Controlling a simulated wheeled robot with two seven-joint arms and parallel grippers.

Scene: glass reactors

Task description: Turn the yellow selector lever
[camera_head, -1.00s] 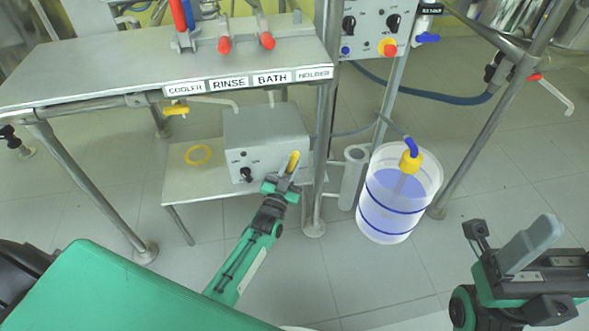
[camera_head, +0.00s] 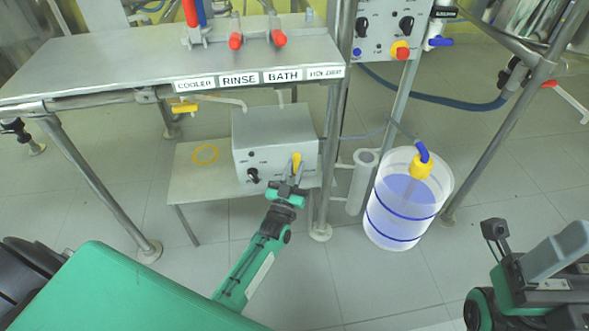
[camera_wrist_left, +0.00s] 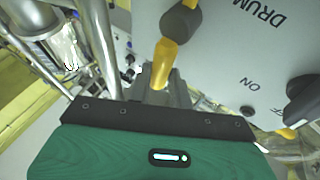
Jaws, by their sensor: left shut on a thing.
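The yellow selector lever (camera_head: 297,160) is on the front right of a grey control box (camera_head: 275,135), under the bench. It stands nearly upright in the head view. My left gripper (camera_head: 289,184) is shut on its lower end, coming from below. In the left wrist view the yellow lever (camera_wrist_left: 163,62) runs down from its dark hub to between the narrow grey fingers of my left gripper (camera_wrist_left: 164,90). The fingers partly hide its end. My right gripper (camera_head: 560,250) is at the right edge, away from the box; its fingers are not clear.
A black knob (camera_head: 253,175) is left of the lever on the same box. A bench leg (camera_head: 325,165) stands close on the right. Further right is a clear container (camera_head: 398,218) of bluish liquid with a yellow cap. The labelled bench top (camera_head: 140,75) overhangs the box.

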